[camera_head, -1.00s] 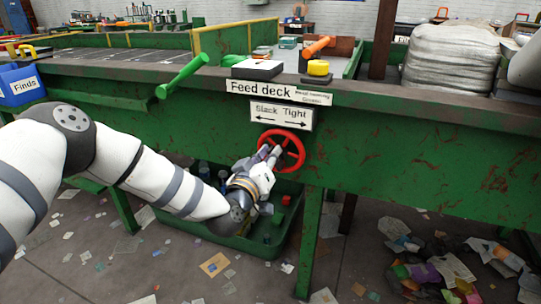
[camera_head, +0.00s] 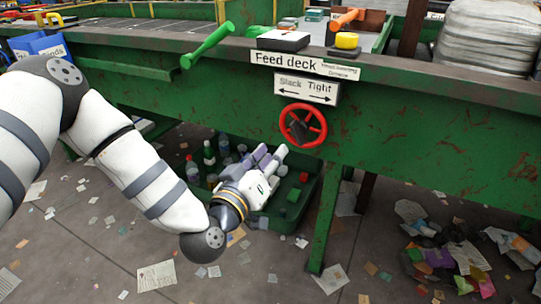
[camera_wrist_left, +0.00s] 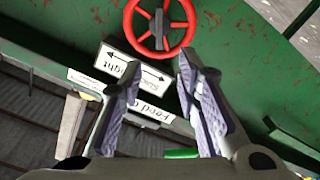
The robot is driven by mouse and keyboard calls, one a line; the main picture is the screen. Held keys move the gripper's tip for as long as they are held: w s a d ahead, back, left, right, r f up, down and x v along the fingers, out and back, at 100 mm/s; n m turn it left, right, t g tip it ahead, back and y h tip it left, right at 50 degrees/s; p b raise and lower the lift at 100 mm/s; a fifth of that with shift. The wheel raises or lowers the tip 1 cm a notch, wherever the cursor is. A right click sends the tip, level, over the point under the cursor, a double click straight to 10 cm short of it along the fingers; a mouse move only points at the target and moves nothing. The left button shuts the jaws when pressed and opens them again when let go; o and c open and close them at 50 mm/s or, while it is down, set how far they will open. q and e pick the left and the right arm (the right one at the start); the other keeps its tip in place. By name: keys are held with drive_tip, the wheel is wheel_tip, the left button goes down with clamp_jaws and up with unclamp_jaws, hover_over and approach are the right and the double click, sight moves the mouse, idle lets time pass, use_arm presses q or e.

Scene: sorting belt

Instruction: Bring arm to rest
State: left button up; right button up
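My left gripper (camera_head: 268,159) is below and left of the red handwheel (camera_head: 303,125) on the green belt frame in the head view. It is apart from the wheel and holds nothing. In the left wrist view the two gripper fingers (camera_wrist_left: 158,95) stand apart with a clear gap between them, and the red handwheel (camera_wrist_left: 160,22) lies beyond their tips. My left arm (camera_head: 130,165) comes in from the left and bends up to the gripper. My right gripper does not show.
A "Slack Tight" sign (camera_head: 307,88) and a "Feed deck" label (camera_head: 304,66) sit above the wheel. A green lever (camera_head: 207,45) sticks out at upper left. A green crate (camera_head: 308,203) with bottles stands under the belt. Paper scraps litter the floor.

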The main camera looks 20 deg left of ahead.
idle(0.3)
use_arm(q)
drive_tip(key=s+d+f+m+g+h+p, duration=0.1)
drive_tip(key=s+d+f+m+g+p, duration=0.15)
drive_tip(key=s+f+g, duration=0.45)
drive_tip(key=s+d+f+m+g+h+p, duration=0.1)
drive_tip(key=s+d+f+g+h+p, duration=0.2)
drive_tip(key=s+f, duration=0.8)
drive_tip(key=s+a+g+y+p, duration=0.1)
drive_tip(key=s+a+g, duration=0.1)
drive_tip(key=s, duration=0.8)
drive_tip(key=s+a+r+m+g+y+p, duration=0.1)
drive_tip(key=s+g, duration=0.4)
drive_tip(key=s, duration=0.5)
drive_tip(key=s+a+r+g+y+p, duration=0.1)
drive_tip(key=s+a+g+y+p, duration=0.1)
drive_tip(key=s, duration=0.8)
drive_tip(key=shift+s+a+r+m+g+y, duration=0.15)
drive_tip(key=shift+s+a+m+g+y, duration=0.2)
drive_tip(key=shift+a+g, duration=0.6)
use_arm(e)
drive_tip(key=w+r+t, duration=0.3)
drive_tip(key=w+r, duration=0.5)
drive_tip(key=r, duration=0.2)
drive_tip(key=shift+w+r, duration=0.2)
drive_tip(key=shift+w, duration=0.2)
use_arm(q)
drive_tip(key=shift+w+a+t, duration=0.15)
drive_tip(key=shift+t, duration=0.1)
